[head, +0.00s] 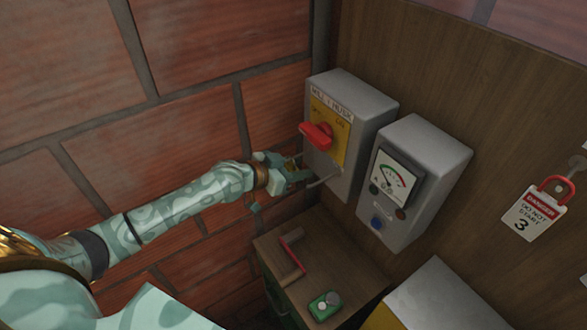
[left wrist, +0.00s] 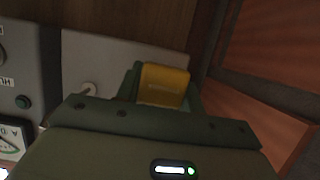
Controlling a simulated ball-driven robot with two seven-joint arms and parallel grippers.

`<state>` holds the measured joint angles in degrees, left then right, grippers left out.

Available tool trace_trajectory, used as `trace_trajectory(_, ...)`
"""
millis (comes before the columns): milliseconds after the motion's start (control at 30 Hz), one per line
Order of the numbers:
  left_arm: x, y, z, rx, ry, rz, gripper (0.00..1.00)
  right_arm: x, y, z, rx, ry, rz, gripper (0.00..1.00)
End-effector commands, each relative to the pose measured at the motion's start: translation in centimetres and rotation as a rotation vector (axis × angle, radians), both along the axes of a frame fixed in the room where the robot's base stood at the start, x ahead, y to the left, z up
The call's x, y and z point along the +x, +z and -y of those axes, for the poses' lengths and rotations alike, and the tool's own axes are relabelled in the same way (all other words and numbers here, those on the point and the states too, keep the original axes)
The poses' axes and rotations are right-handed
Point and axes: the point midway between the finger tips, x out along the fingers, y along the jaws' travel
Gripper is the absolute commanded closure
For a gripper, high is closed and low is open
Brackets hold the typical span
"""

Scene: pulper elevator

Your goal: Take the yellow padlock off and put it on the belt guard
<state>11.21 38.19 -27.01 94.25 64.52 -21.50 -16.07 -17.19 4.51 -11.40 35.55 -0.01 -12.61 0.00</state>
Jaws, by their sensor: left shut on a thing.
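My left gripper (head: 290,170) is shut on the yellow padlock (left wrist: 164,85), at the left side of the grey switch box (head: 372,110). In the left wrist view the padlock's body sits between the two green fingers. In the head view the fingers hide most of it. A thin grey bar (head: 325,179) shows at the box's lower front, beside the fingertips; I cannot tell whether the padlock's shackle is still through anything. The box has a yellow plate and a red handle (head: 317,134). I cannot make out the belt guard for certain. My right gripper is out of view.
A grey meter box (head: 435,165) is right of the switch box. Below, a wooden top (head: 270,246) carries a red-handled tool (head: 291,255) and a green item (head: 324,306). A grey and yellow housing (head: 435,297) stands lower right. A red-shackled danger tag (head: 535,215) hangs at right.

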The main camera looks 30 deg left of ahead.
Motion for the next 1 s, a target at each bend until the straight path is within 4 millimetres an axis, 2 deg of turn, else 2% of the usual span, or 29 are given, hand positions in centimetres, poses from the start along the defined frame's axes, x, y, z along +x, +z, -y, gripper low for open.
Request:
trace_trajectory(233,-0.2,1.7,0.0,0.001,-0.002,0.002,0.87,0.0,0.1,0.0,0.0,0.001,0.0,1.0)
trace_trajectory(367,-2.6,1.2,-1.5,0.004,-0.002,-0.002,0.87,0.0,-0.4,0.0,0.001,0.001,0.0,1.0)
trace_trajectory(700,-10.7,1.2,-6.1,0.004,-0.004,-0.006,0.87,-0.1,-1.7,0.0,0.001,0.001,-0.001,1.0)
trace_trajectory(1000,-14.4,1.4,-8.4,0.001,0.0,-0.004,0.87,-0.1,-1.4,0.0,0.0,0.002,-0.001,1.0)
